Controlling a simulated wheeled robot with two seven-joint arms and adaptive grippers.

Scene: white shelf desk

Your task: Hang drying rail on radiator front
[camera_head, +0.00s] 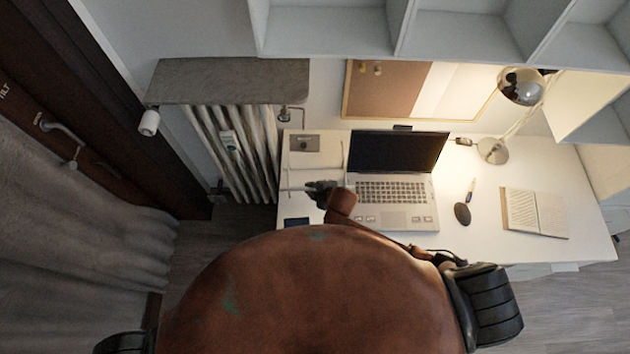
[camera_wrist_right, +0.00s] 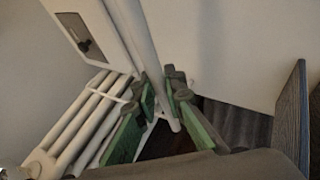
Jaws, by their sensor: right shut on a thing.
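The white ribbed radiator (camera_head: 262,150) stands against the wall at the left under a grey stone shelf. It shows at the lower left of the wrist view (camera_wrist_right: 75,125). My right gripper (camera_head: 320,190) is over the left part of the desk, to the right of the radiator. It is shut on the drying rail (camera_head: 296,189), whose thin white bars reach left toward the radiator. In the wrist view the rail's white bar (camera_wrist_right: 143,45) runs between the green-padded fingers (camera_wrist_right: 160,98). I cannot tell whether the rail touches the radiator. My left gripper is not in view.
The white desk (camera_head: 450,165) holds an open laptop (camera_head: 390,190), a lamp (camera_head: 493,150), a mouse (camera_head: 462,213) and an open book (camera_head: 535,213). A pipe valve (camera_head: 286,114) sticks out beside the radiator. A dark door and grey curtain (camera_head: 75,250) are at the left.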

